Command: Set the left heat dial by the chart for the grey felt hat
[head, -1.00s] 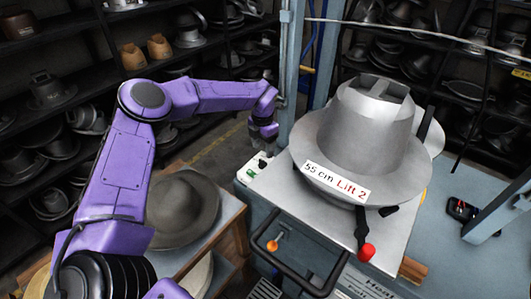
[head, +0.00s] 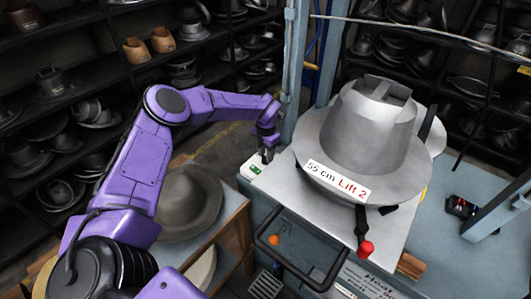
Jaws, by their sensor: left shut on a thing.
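My left gripper (head: 267,156) is at the white control box (head: 251,173) on the left back corner of the press top. It points down and is shut on a small dark part there, mostly hidden by the fingers; I cannot tell if it is the left heat dial, nor its setting. A green patch shows on the box beside the fingers. A greyish felt hat (head: 187,203) lies on the side table left of the press. A lettered panel (head: 365,283) on the press front starts with "Heat", too small to read fully. I cannot make out a chart. My right gripper is not in view.
A grey metal hat form (head: 374,120) with a tag reading "55 cm Lift 2" stands right of the gripper. A red-knobbed lever (head: 366,248) and a black bar handle (head: 295,270) are at the press front. A blue post (head: 293,60) rises behind the gripper.

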